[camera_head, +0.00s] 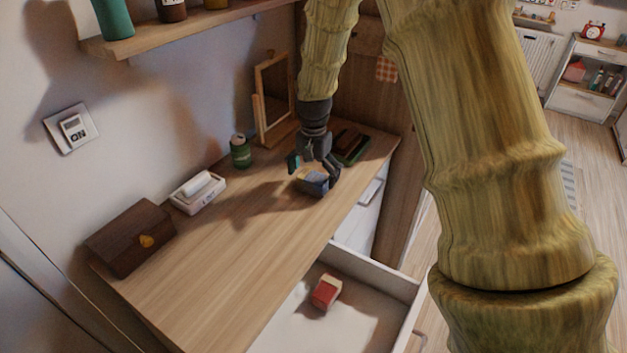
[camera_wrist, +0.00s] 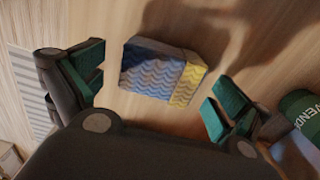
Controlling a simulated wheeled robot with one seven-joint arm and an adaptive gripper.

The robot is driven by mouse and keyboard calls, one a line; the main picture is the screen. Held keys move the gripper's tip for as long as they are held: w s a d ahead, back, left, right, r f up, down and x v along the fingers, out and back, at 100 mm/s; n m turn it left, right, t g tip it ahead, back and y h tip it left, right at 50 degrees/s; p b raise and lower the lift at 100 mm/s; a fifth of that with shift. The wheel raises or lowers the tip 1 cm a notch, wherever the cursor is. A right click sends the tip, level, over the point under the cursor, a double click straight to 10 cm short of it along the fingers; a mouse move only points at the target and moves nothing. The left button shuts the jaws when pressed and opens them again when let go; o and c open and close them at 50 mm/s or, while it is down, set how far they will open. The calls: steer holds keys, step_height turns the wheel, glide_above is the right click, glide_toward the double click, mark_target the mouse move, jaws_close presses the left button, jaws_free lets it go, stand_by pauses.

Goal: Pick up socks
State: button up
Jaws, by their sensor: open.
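The socks (camera_wrist: 155,70) are a folded bundle with a blue and grey zigzag pattern and a yellow band at one end. In the head view the bundle (camera_head: 313,181) lies on the wooden desktop, partly hidden by my gripper. My gripper (camera_head: 314,169) points down over it, with its fingers spread. In the wrist view my gripper (camera_wrist: 157,92) is open, with green pads on both sides and the bundle between and slightly beyond them. No contact with the bundle shows.
A green can (camera_head: 240,151), a white box-like item (camera_head: 198,191) and a brown chest (camera_head: 131,237) stand along the wall side. A framed mirror (camera_head: 273,98) stands at the back. An open white drawer (camera_head: 375,262) holds a red box (camera_head: 326,291). The desk front is clear.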

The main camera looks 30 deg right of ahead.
steer(key=f, duration=0.2)
steer(key=shift+w+f, duration=0.25)
steer(key=shift+f, duration=0.1)
steer(key=shift+s, duration=0.15)
steer(key=c, duration=1)
steer(key=shift+c, duration=0.2)
steer(key=shift+r, duration=0.1)
